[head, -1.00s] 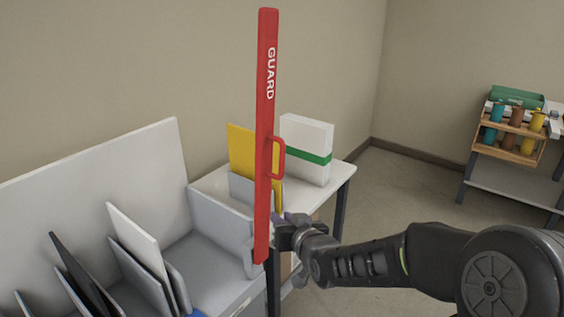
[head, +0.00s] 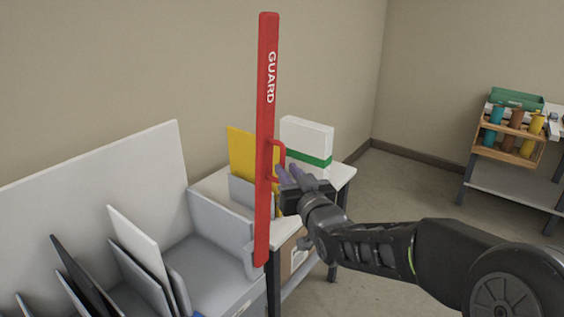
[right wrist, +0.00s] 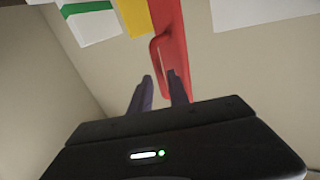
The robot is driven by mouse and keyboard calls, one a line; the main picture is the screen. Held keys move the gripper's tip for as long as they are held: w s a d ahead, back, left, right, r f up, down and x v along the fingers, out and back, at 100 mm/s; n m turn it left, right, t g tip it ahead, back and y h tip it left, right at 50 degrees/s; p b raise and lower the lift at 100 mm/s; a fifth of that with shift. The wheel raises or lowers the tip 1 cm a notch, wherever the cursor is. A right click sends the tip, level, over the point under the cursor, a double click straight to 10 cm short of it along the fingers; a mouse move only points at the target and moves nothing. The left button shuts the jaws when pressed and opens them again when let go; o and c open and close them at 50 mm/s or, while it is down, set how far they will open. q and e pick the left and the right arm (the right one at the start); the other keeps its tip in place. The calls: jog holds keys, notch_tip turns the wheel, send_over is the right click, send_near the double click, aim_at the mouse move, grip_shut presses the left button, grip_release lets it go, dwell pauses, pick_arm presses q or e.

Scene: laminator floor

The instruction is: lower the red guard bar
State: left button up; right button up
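The red guard bar (head: 265,120) stands upright at the right end of the grey machine, with white GUARD lettering and a red loop handle (head: 280,160) on its right side. My right gripper (head: 286,174) is at the lower part of the handle. In the right wrist view the two fingers (right wrist: 160,88) are apart, with the handle (right wrist: 160,55) just beyond their tips and the red bar (right wrist: 175,30) behind. I cannot tell whether a finger touches the handle. My left gripper is not in view.
The grey machine (head: 215,285) holds several upright panels, including a white one (head: 135,240). Behind the bar, a table (head: 343,172) carries a yellow panel (head: 240,150) and a white box with a green band (head: 306,140). A bottle cart (head: 510,170) stands far right.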

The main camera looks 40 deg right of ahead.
aim_at(283, 165)
jog(key=x, duration=0.4)
jog(key=shift+w+d+p, duration=0.1)
jog(key=shift+w+p, duration=0.1)
jog(key=shift+p, duration=0.2)
jog(key=shift+c, duration=0.4)
grip_shut()
dwell(0.6)
